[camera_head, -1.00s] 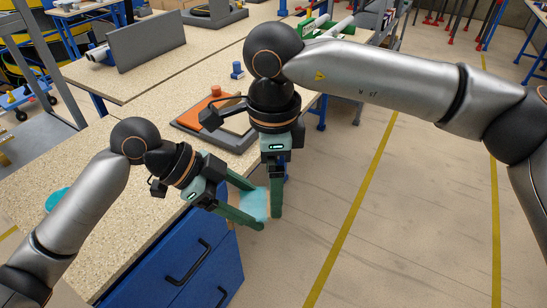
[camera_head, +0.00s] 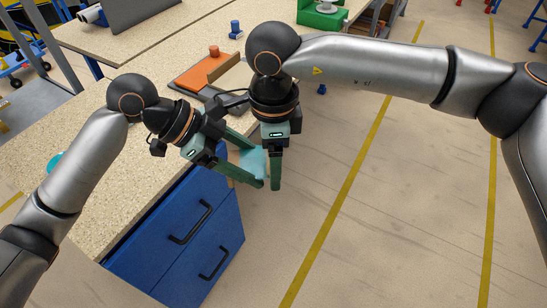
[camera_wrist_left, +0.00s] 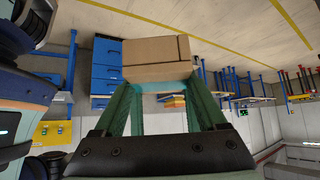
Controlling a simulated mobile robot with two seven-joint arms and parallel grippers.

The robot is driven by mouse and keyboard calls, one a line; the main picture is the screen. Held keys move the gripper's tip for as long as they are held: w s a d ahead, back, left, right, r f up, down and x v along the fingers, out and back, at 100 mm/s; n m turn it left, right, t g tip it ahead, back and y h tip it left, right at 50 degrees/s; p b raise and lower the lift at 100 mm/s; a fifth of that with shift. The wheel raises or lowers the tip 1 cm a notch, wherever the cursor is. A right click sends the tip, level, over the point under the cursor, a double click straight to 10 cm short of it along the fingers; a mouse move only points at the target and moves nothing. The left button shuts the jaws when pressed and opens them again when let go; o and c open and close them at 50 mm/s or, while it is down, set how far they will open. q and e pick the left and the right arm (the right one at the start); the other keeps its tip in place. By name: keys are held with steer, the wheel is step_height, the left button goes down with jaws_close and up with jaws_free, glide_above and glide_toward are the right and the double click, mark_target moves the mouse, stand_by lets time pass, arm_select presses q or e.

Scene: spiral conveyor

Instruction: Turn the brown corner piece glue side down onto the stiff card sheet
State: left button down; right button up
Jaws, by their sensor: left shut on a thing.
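My right gripper (camera_head: 275,170) points down close beside the piece; only one finger shows clearly, and contact is unclear. A pale sheet (camera_head: 234,79), perhaps the stiff card sheet, is partly hidden behind my right wrist.
A blue drawer cabinet (camera_head: 190,240) is below the table. The floor to the right is open.

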arm_select(q)
steer(key=shift+s, duration=0.1)
arm_select(e)
steer(key=shift+w, duration=0.1)
steer(key=c, duration=0.8)
arm_select(q)
jaws_free()
